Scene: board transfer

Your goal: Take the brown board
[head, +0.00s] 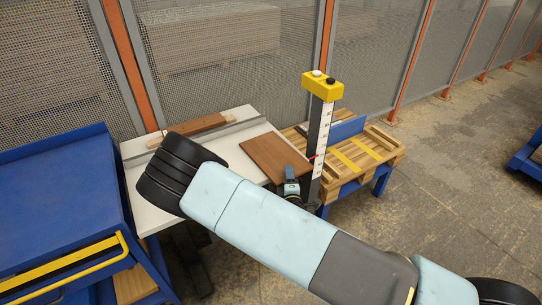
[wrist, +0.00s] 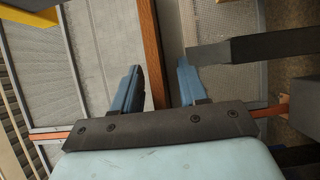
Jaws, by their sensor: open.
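The brown board (head: 276,158) lies flat on the right end of the white table (head: 146,206) in the head view, its near edge toward my gripper. My gripper (head: 291,180) is small there, at the board's near right corner and partly hidden by my arm. In the wrist view my gripper (wrist: 158,85) is open, with two blue fingers apart. The board shows edge-on as a brown strip (wrist: 150,45) in the gap between the fingers, closer to the left finger. No grip is visible, and I cannot tell whether a finger touches it.
A post with a yellow top (head: 322,86) stands just right of the board. Beyond it is a wooden pallet (head: 372,150) with a blue piece on it. A wooden beam (head: 188,130) lies at the table's back. A blue cart (head: 50,190) stands left. Mesh fencing runs behind.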

